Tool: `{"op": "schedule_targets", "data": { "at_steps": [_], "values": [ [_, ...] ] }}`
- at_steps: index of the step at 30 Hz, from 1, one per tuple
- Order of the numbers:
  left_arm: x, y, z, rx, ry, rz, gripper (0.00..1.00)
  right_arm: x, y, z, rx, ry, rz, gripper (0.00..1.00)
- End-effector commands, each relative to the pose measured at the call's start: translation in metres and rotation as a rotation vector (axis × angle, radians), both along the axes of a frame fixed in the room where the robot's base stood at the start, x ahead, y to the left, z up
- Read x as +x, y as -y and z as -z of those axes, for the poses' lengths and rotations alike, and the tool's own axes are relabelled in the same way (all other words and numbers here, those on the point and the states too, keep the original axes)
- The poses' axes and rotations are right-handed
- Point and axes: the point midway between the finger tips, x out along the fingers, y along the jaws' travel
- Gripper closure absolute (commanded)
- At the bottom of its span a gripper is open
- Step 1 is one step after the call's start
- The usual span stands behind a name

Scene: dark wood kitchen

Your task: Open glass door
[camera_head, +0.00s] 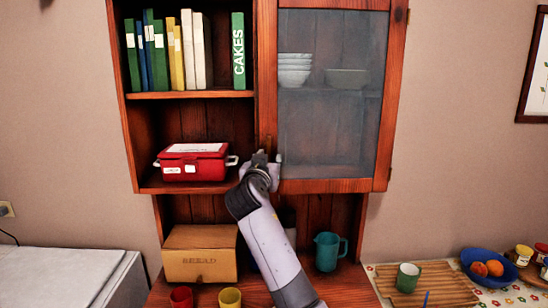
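The glass door (335,110) is a wood-framed pane on the right half of the upper wall cabinet. It appears closed, with its frame flush against the cabinet. Its handle (269,144) is a small upright piece on the left side of the frame, near the bottom. My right gripper (265,158) is raised at the handle's lower end. The hand and wrist hide the fingertips, so I cannot tell whether it touches or grips the handle. My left gripper is not in view.
Stacked bowls (294,70) stand behind the glass. Open shelves on the left hold books (238,52) and a red container (193,162). Below are a bread box (200,253), a teal pitcher (328,251), cups and a cutting board (430,284). Space before the door is clear.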

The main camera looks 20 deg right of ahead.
Motion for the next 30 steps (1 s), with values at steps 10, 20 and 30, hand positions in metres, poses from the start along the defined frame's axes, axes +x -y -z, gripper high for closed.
{"op": "schedule_targets", "data": {
  "at_steps": [10, 20, 30],
  "values": [
    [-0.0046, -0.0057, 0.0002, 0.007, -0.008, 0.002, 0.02, -0.0002, -0.0012, -0.0001, 0.000, 0.000, 0.000, 0.72],
    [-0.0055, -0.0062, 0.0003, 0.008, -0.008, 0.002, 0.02, -0.0002, -0.0009, 0.0000, 0.000, 0.000, 0.000, 0.94],
    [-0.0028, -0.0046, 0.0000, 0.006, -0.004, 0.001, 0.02, -0.0002, -0.0009, -0.0003, 0.000, 0.001, 0.000, 1.00]
  ]
}}
